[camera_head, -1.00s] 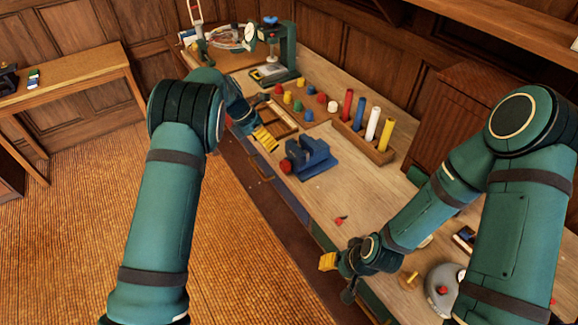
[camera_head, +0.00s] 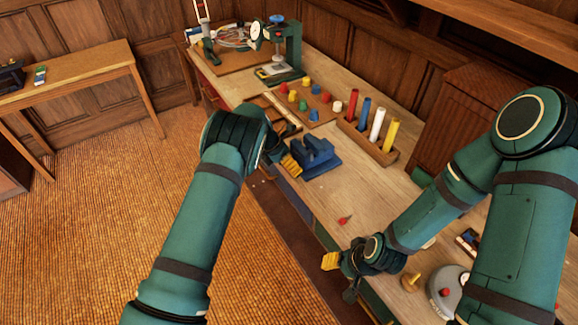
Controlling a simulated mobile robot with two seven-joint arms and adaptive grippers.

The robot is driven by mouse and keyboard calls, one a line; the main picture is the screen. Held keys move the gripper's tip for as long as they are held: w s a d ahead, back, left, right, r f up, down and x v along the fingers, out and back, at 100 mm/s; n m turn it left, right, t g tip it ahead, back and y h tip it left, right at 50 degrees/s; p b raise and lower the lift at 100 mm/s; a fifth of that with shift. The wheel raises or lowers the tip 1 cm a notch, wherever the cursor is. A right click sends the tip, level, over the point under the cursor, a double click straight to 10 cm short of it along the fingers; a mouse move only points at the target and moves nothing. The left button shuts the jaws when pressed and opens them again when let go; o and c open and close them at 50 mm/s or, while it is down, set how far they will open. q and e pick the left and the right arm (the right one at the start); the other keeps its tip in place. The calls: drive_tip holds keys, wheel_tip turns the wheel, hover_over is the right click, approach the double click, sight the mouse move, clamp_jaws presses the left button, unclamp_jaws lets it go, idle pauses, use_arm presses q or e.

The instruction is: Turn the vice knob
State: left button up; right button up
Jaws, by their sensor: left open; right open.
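The blue vice (camera_head: 318,157) stands on its blue base near the front edge of the workbench. My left gripper (camera_head: 291,165) is at the vice's left end, its yellow fingertips overlapping the spot where the red knob was visible. The knob is hidden now, and I cannot tell whether the fingers touch it or are around it. The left gripper is open. My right gripper (camera_head: 330,261) is open and empty by the bench's front edge, well apart from the vice.
A wooden rack (camera_head: 368,141) with coloured cylinders stands behind the vice. A board with several coloured knobs (camera_head: 303,104) lies beyond it. A small red piece (camera_head: 345,220) lies on the bench (camera_head: 340,193). A green press (camera_head: 290,45) stands at the far end.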

use_arm(q)
drive_tip(key=c, duration=1.2)
drive_tip(key=shift+t, duration=0.3)
drive_tip(key=shift+m+t+y+b, duration=0.3)
drive_tip(key=shift+t+y, duration=0.7)
drive_tip(key=shift+m+t+y+b, duration=0.4)
drive_tip(key=shift+t+y+b, duration=0.5)
drive_tip(key=shift+t, duration=0.5)
